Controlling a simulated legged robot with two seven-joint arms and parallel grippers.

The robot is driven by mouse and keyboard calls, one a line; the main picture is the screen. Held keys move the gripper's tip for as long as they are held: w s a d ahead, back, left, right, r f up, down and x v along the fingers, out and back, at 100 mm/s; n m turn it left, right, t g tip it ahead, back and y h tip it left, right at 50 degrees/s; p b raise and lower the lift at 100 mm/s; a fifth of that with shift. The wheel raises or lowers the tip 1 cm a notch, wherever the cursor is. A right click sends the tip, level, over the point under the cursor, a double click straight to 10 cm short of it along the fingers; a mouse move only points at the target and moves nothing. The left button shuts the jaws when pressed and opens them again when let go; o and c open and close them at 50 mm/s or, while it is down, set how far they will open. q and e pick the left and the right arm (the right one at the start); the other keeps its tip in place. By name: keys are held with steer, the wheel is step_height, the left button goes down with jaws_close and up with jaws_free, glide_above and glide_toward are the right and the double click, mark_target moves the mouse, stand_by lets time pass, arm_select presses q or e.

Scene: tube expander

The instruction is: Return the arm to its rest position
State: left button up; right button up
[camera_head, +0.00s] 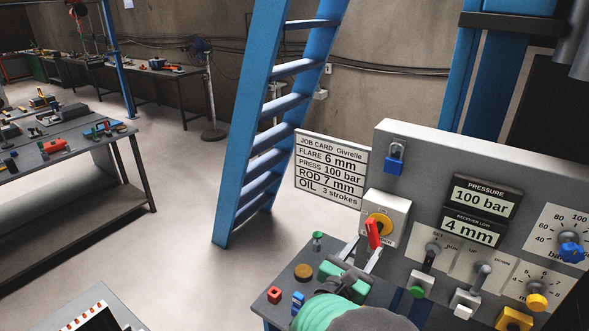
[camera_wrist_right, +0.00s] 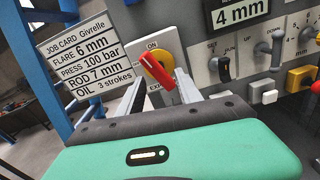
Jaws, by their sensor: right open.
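My right gripper (camera_head: 361,252) comes in from the bottom of the head view, with a green and dark body. In the right wrist view its two grey fingers (camera_wrist_right: 158,88) stand apart, open, with nothing held between them. They point at a rotary switch with a red handle (camera_head: 374,234) on a yellow disc, mounted on a white plate marked ON. The red handle (camera_wrist_right: 158,70) appears between or just beyond the fingertips; I cannot tell whether they touch. My left gripper is not in view.
The grey control panel (camera_head: 420,150) carries a blue padlock (camera_head: 395,155), displays, levers and knobs. A job card (camera_head: 331,170) stands beside it. Small coloured parts, including a red block (camera_head: 274,294), sit on the bench near my gripper. A blue ladder (camera_head: 240,150) rises behind; open floor lies left.

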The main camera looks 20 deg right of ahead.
steer(key=s+d+f+m+g+y, duration=0.2)
steer(key=s+d+f+m+g, duration=0.2)
steer(key=s+f+m+g, duration=0.55)
steer(key=s+a+f+m+g+y, duration=0.1)
steer(key=s+a+f+m+y, duration=0.85)
steer(key=s, duration=0.25)
steer(key=w+a+r+m+t+y, duration=0.1)
steer(key=w+a+r+m+t, duration=0.2)
steer(key=w+a, duration=0.3)
steer(key=w+a+r+m+t+y, duration=0.25)
steer(key=w+a+t, duration=0.2)
steer(key=w, duration=0.35)
steer(key=m+t+h, duration=0.3)
steer(key=m+h, duration=0.3)
steer(key=h, duration=0.9)
glide_toward(371, 238)
steer(key=p+x, duration=0.3)
steer(key=x, duration=0.8)
steer(key=shift+p, duration=0.4)
steer(key=shift+a, duration=0.1)
